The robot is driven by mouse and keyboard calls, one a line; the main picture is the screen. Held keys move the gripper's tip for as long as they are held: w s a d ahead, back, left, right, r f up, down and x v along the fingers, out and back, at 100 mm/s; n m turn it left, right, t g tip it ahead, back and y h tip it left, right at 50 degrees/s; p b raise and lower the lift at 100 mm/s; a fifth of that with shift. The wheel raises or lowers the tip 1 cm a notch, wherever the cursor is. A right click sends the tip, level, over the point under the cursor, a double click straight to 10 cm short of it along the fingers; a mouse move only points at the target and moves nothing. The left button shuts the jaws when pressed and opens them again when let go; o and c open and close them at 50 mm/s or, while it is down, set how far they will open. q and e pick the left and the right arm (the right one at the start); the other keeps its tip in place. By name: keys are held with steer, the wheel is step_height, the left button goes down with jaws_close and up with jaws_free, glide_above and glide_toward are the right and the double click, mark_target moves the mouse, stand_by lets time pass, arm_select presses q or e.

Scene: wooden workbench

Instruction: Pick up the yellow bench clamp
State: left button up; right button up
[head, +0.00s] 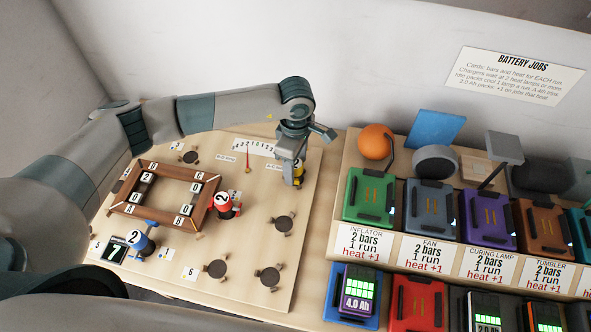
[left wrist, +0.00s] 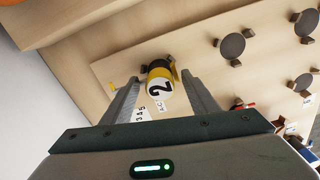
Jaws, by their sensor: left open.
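The yellow bench clamp (head: 299,171) stands at the back right of the light wooden board, partly hidden behind my left gripper (head: 288,176) in the head view. In the left wrist view the clamp (left wrist: 158,84) shows a yellow body, a black part and a white top marked 2. There my left gripper (left wrist: 160,78) is open, with one finger on each side of the clamp in the picture. I see gaps between the fingers and the clamp, and nothing is held. I cannot tell the exact height of the fingertips over it. My right gripper is not in view.
A red clamp (head: 224,205) and a blue clamp (head: 140,246) stand by a wooden frame (head: 160,213). Several dark round pads lie on the board (head: 240,280). To the right, a raised shelf holds coloured chargers (head: 370,196) and an orange ball (head: 375,141). A wall stands behind.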

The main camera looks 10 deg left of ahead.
arm_select(q)
steer(key=shift+c, duration=0.6)
jaws_close()
steer(key=shift+w+r, duration=0.1)
steer(key=shift+r, duration=0.05)
